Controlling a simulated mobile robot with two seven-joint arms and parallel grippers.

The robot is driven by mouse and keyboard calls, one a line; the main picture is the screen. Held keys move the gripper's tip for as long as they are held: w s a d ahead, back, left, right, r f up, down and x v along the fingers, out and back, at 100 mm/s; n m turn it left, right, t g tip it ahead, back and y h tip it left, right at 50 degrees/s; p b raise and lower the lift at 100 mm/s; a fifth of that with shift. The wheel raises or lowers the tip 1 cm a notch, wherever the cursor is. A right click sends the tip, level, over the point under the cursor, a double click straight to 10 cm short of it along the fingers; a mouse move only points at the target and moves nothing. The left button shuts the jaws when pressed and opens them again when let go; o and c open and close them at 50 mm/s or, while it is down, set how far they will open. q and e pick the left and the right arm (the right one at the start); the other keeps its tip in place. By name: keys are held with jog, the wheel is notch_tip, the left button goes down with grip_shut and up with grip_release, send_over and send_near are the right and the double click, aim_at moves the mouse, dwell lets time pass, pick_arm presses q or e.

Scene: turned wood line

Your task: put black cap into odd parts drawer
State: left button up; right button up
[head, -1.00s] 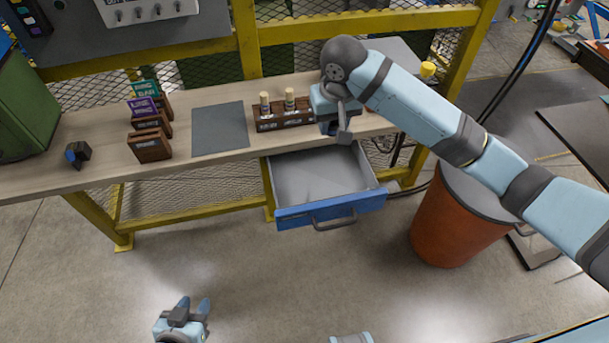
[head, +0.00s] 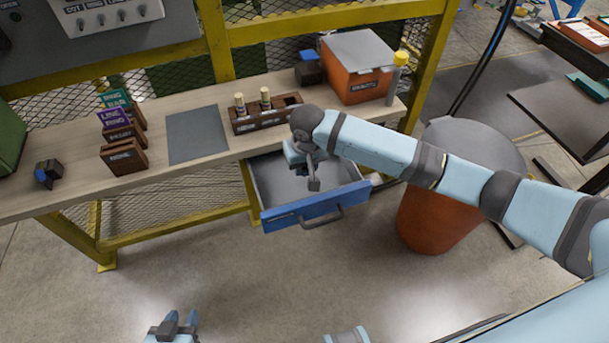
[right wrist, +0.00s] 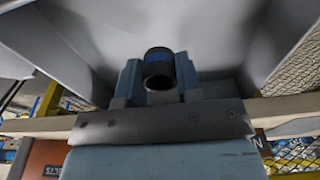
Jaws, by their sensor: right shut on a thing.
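The black cap (right wrist: 158,66) is a dark, short hollow cylinder. In the right wrist view it sits between the two blue fingers of my right gripper (right wrist: 158,80), which is shut on it. In the head view my right gripper (head: 303,178) points down over the open drawer (head: 315,208), and the cap is hard to make out there. The drawer has a blue front and a grey inside, and is pulled out from under the workbench. The visible part of its floor looks empty. My left gripper (head: 178,322) is at the bottom of the head view, away from the bench, open and empty.
On the bench (head: 75,195) stand a wooden rack (head: 268,120) with two pegs, an orange bin (head: 358,75), a grey mat (head: 197,135), several label holders (head: 122,152) and a small black-and-blue object (head: 47,173). A large orange drum (head: 425,215) stands right of the drawer.

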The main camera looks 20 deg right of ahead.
aim_at(305, 183)
notch_tip(305, 183, down, 4)
jog(key=shift+f, duration=0.2)
jog(key=shift+f, duration=0.15)
jog(key=o, duration=0.9)
jog(key=r, duration=0.4)
jog(key=s+r, duration=0.1)
jog(key=r, duration=0.7)
jog(key=shift+s+r+p, duration=0.15)
jog(key=shift+s+p, duration=0.1)
jog(key=shift+p, duration=0.1)
